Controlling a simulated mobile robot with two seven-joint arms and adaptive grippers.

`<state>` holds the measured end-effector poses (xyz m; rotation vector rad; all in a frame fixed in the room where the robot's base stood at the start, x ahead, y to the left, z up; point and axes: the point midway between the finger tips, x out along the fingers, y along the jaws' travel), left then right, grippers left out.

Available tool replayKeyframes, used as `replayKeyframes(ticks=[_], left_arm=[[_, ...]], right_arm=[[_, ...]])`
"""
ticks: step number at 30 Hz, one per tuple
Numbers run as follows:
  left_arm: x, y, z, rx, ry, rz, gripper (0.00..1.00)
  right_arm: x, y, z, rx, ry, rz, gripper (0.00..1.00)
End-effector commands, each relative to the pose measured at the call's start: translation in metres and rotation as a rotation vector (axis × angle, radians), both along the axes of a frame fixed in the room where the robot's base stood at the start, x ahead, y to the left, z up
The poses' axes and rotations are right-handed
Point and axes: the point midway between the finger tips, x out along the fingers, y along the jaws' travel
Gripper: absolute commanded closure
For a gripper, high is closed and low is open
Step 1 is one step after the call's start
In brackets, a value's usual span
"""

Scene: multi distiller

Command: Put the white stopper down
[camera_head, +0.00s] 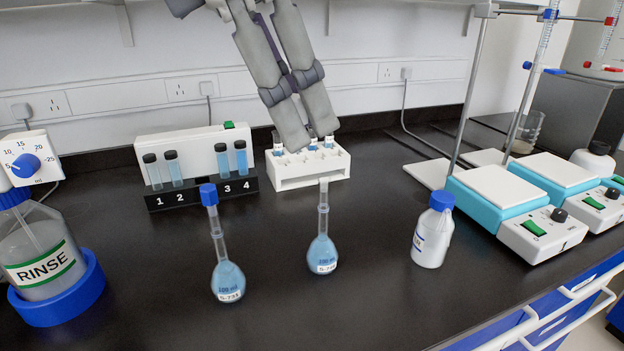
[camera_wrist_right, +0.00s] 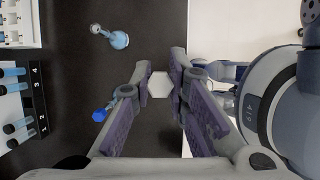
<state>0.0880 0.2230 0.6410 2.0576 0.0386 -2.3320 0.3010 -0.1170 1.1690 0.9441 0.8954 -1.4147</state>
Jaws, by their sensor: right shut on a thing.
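My right gripper (camera_head: 314,134) hangs high above the bench, pointing down. In the right wrist view its fingertips (camera_wrist_right: 160,84) are shut on the white stopper (camera_wrist_right: 160,84), seen end-on as a pale six-sided shape. I cannot make the stopper out in the head view. A flask with blue liquid and a pale neck top (camera_head: 323,254) stands upright mid-bench; it also shows in the wrist view (camera_wrist_right: 118,40). Left of it stands a blue-capped flask (camera_head: 228,280), partly covered by a finger in the wrist view. My left gripper is out of view.
A white vial rack (camera_head: 285,183) and a numbered vial stand (camera_head: 168,201) stand at the back. A rinse bottle (camera_head: 45,262) is at the left. A blue-capped white bottle (camera_head: 432,235) and hotplates (camera_head: 540,235) are at the right. The front-middle bench is clear between the flasks and bottle.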

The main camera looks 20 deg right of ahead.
Motion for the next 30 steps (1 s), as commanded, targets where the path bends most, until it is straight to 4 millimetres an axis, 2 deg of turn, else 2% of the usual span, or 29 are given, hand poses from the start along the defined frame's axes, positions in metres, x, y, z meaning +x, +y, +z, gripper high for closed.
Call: replayKeyframes(ticks=[5,7,15,18,27,30], left_arm=[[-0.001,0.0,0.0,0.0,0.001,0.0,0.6],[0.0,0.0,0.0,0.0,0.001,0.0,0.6],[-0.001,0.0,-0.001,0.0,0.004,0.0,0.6],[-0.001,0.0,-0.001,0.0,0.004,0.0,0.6],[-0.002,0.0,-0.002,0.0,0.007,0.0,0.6],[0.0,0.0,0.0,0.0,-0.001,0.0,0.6]], right_arm=[[0.002,-0.001,-0.002,0.0,0.002,-0.004,0.94],[0.01,-0.007,-0.007,-0.001,0.002,-0.007,0.94],[0.078,-0.057,-0.047,0.003,0.008,-0.007,0.94],[0.093,-0.068,-0.071,0.003,0.006,-0.005,0.94],[0.115,-0.084,-0.105,0.003,0.004,-0.005,0.94],[0.113,-0.084,-0.122,-0.001,0.003,-0.004,0.94]])
